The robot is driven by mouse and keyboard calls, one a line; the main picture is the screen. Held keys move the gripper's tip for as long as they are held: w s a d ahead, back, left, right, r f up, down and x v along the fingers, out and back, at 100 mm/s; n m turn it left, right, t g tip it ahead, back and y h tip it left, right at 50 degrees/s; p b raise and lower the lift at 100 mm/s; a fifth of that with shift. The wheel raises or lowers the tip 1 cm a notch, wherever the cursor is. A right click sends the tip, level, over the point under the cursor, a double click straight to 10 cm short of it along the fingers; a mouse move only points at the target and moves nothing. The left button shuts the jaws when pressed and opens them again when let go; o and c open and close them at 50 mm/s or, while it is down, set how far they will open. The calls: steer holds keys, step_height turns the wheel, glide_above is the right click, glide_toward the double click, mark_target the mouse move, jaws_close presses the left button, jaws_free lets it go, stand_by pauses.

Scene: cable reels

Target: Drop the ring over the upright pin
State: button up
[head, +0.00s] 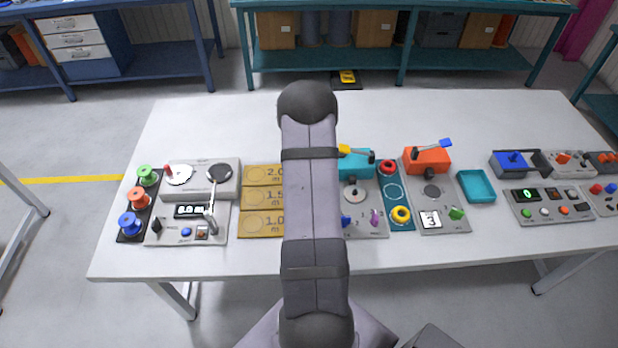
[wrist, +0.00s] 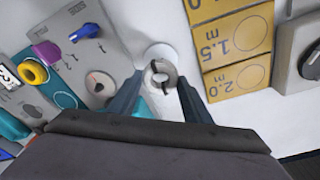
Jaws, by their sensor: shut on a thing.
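In the wrist view, my gripper (wrist: 160,88) is shut on a small grey ring (wrist: 160,72), which shows between the fingertips. The ring's contact with each fingertip is hard to make out. A round white disc (wrist: 159,50) shows just beyond the ring and partly behind it. I cannot tell whether an upright pin stands on the disc or whether the ring is around one. In the head view, my own arm hides the gripper, the ring and the disc.
A yellow marked board (head: 262,198) lies left of my arm. A grey panel (wrist: 62,55) with knobs lies on the other side. A teal strip (head: 393,190) holds a red ring (head: 388,167) and a yellow ring (head: 400,214). The table's front strip is clear.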

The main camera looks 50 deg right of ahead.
steer(key=shift+f, duration=0.1)
steer(key=shift+f+b, duration=2.3)
steer(key=shift+f, duration=0.65)
steer(key=o, duration=1.2)
step_height(320, 180, up, 8)
steer(key=p, duration=0.5)
steer(key=shift+r, duration=0.1)
